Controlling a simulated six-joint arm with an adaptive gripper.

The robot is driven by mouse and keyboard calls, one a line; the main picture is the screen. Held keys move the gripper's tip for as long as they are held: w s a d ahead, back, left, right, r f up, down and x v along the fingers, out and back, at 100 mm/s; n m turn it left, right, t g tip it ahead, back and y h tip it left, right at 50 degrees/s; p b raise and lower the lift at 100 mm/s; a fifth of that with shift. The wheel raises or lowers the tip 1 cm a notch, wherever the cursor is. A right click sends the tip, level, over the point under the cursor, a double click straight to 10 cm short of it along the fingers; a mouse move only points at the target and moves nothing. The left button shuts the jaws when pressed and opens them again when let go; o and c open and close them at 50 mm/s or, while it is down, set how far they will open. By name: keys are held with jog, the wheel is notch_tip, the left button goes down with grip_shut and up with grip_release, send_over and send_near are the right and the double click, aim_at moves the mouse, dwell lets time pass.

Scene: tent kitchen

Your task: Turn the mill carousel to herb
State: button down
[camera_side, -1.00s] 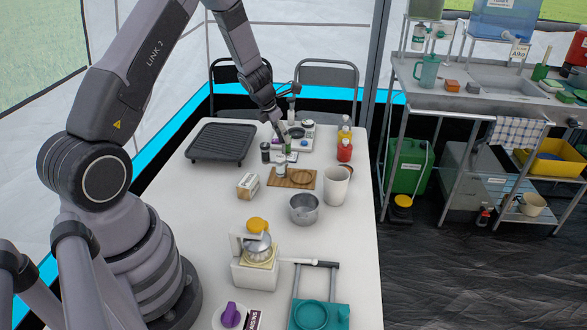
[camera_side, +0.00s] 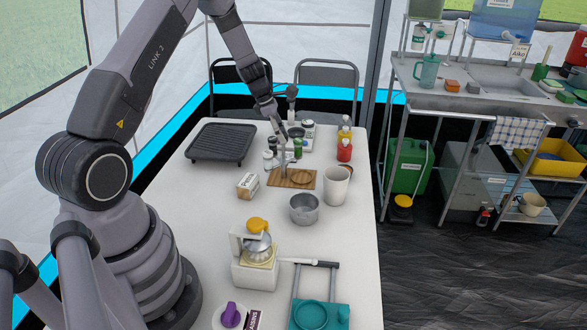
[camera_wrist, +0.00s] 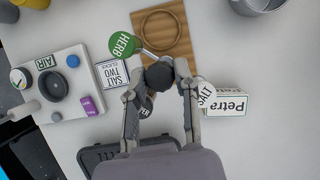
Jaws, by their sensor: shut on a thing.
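The mill carousel shows in the wrist view with a round black top (camera_wrist: 158,76) at its middle. My gripper (camera_wrist: 160,82) is shut on this top, one finger on each side. A green disc marked HERB (camera_wrist: 123,45) is at its upper left, a white disc marked SALT (camera_wrist: 206,93) at its right, and a dark lettered disc (camera_wrist: 147,106), partly hidden by a finger, below. A card reading "SALT TWO CLICKS" (camera_wrist: 112,73) lies at the left. In the side view my gripper (camera_side: 283,148) points down among the mills, with the white mill (camera_side: 268,159) left and the green one (camera_side: 298,148) right.
A wooden board (camera_side: 281,180) with a ring lies in front of the carousel. A white Petra box (camera_side: 248,185), a metal pot (camera_side: 304,208) and a white cup (camera_side: 336,186) stand near. A black grill (camera_side: 221,143) is behind left; bottles (camera_side: 344,150) stand right.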

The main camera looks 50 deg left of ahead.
aim_at(275, 139)
jog(key=m, duration=0.2)
jog(key=m+g+h, duration=0.1)
jog(key=m, duration=0.1)
jog(key=shift+m+g, duration=0.3)
jog(key=m+g, duration=0.1)
jog(key=m, duration=0.3)
jog(key=shift+w+h, duration=0.1)
jog(key=shift+h, duration=0.2)
jog(key=shift+g, duration=0.3)
jog(key=c, duration=0.8)
grip_release()
jog(key=shift+c, duration=0.2)
jog(key=v, duration=1.2)
